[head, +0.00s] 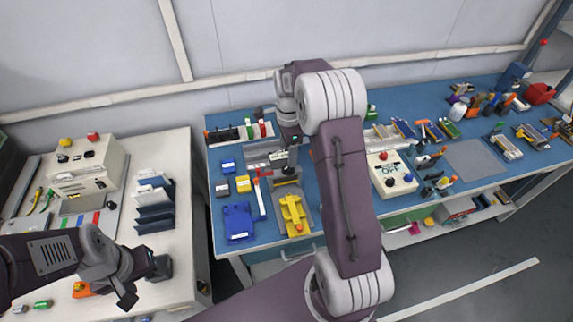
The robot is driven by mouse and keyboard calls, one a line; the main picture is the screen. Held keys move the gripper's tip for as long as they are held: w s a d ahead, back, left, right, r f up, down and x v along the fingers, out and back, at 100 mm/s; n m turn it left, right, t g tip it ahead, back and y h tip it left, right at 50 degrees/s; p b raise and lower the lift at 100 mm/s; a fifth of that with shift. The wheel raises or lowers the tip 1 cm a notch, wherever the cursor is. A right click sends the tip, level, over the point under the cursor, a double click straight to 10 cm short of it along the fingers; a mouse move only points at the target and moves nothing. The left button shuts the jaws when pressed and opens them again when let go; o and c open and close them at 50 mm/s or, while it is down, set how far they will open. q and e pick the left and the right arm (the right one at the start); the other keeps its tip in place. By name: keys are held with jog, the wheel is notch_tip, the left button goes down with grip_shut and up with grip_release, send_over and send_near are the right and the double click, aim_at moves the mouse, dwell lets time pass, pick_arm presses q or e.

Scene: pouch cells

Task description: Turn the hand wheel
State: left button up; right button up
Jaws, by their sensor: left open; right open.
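My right arm reaches over the blue bench, and its gripper (290,160) points down at a small grey machine (259,153) near the bench's left part. The gripper is open, but its fingertips are small and partly lost against the machine. I cannot make out the hand wheel clearly; the gripper and wrist may cover it. Whether the gripper touches anything there I cannot tell. My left gripper (142,283) is open and empty over the white table's front right part.
The white table (150,220) carries a beige device (88,166) and a dark stepped rack (154,208). A blue fixture (239,222) lies at the bench's front left. A white control box (392,175) stands right of my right forearm. A gap separates table and bench.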

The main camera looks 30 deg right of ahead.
aim_at(288, 168)
notch_tip(288, 168, down, 7)
jog(key=shift+r, duration=0.2)
grip_shut()
jog(key=shift+n, duration=0.3)
